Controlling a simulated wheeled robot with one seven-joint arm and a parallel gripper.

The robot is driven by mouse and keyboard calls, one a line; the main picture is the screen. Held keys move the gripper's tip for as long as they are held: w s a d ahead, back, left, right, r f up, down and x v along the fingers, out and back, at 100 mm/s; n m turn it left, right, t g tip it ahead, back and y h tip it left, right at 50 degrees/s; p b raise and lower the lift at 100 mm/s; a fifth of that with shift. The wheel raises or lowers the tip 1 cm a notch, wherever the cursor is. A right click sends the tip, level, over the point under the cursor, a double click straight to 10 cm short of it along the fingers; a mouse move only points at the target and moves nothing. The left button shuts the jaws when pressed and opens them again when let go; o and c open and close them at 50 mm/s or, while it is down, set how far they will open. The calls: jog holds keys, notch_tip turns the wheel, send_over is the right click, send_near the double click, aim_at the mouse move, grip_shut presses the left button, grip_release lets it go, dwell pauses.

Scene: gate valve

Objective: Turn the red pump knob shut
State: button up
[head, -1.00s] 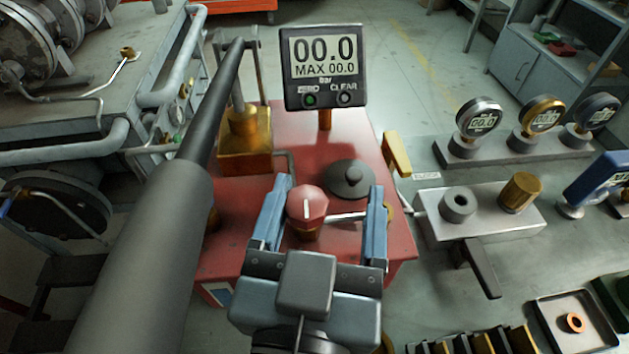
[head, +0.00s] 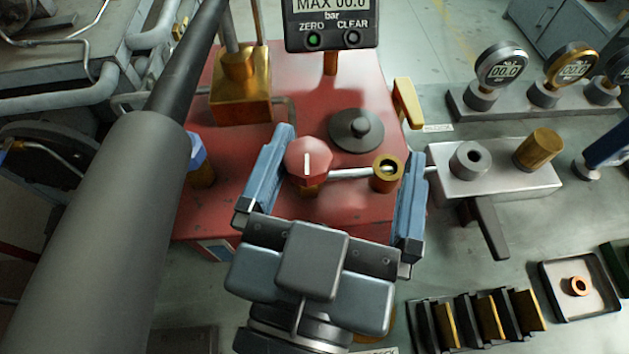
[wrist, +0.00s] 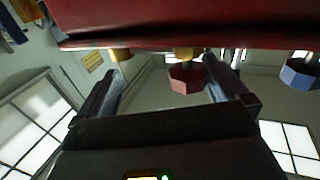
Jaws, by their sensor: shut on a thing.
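The red pump knob (head: 308,160) is faceted, with a white line on top, and sits on a brass stem on the red pump housing (head: 300,90). In the wrist view the knob (wrist: 187,78) hangs between my fingers, close beside the right one. My gripper (head: 345,170) has its blue fingers set wide apart, spanning the knob and a brass fitting (head: 387,172) joined to it by a silver rod. The left finger is at the knob's left side. The right finger is at the fitting's right side, with a clear gap to the knob. Exact contact is unclear.
A blue knob (head: 197,150) is at the housing's left. A dark round cap (head: 356,131) and a yellow lever (head: 407,102) stand behind my fingers. A grey valve block (head: 495,170) is to the right. A pressure display (head: 332,25) stands at the back.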

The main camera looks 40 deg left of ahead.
jog(key=v, duration=0.3)
jog(key=shift+s+d, duration=0.15)
jog(key=shift+s, duration=0.2)
jog(key=shift+s+d+r+p, duration=0.15)
jog(key=shift+s+d+p, duration=0.05)
jog(key=shift+s+p, duration=0.15)
jog(key=shift+c, duration=1)
jog(key=p+v, duration=0.2)
jog(key=v, duration=0.3)
jog(key=shift+s+r, duration=0.15)
jog(key=shift+s, duration=0.05)
